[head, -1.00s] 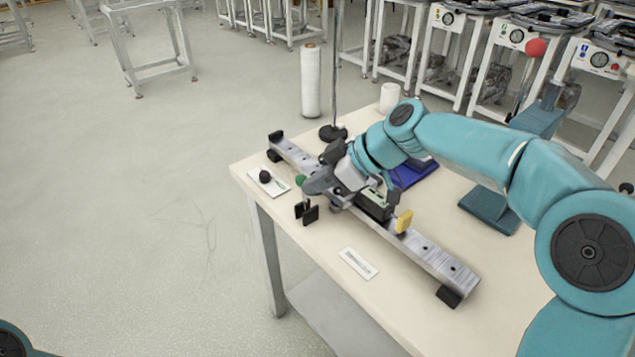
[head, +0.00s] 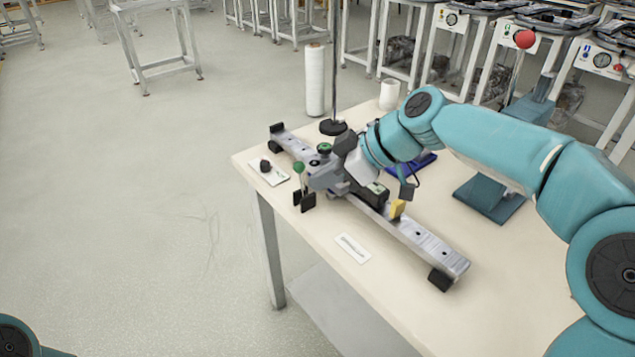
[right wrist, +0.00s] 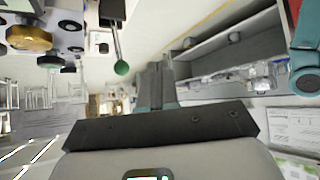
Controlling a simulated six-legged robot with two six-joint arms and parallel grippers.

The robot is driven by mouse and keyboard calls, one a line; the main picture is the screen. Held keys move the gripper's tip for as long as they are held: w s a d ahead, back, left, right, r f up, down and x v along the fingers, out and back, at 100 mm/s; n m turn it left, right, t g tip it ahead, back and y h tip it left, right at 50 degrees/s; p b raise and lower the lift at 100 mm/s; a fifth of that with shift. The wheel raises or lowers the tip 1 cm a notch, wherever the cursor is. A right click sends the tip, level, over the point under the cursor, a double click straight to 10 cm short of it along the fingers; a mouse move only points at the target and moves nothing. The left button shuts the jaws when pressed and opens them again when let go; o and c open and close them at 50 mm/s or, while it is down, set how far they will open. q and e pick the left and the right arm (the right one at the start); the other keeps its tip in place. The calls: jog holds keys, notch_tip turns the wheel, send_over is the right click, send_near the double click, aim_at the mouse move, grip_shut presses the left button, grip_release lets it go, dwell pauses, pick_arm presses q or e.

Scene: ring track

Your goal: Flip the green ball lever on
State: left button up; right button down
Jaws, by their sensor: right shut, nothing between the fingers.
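The green ball lever (head: 299,167) stands near the front edge of the table, its thin rod rising nearly upright from a black bracket (head: 304,201). It also shows in the right wrist view (right wrist: 121,67), left of my fingers and apart from them. My right gripper (head: 326,179) is shut and empty, just right of the lever, over the grey rail. Its fingers show together in the right wrist view (right wrist: 159,75). In the head view its fingertips blend with the grey metal parts there, so exact contact is unclear. My left gripper is not in view.
A small plate with a black knob (head: 265,165) lies left of the lever. A red ball lever (head: 525,39) rises at right.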

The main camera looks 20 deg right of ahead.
jog(key=v, duration=0.7)
jog(key=shift+a+r+p, duration=0.25)
jog(key=shift+a+p, duration=0.05)
jog(key=shift+p, duration=0.05)
jog(key=shift+w, duration=0.15)
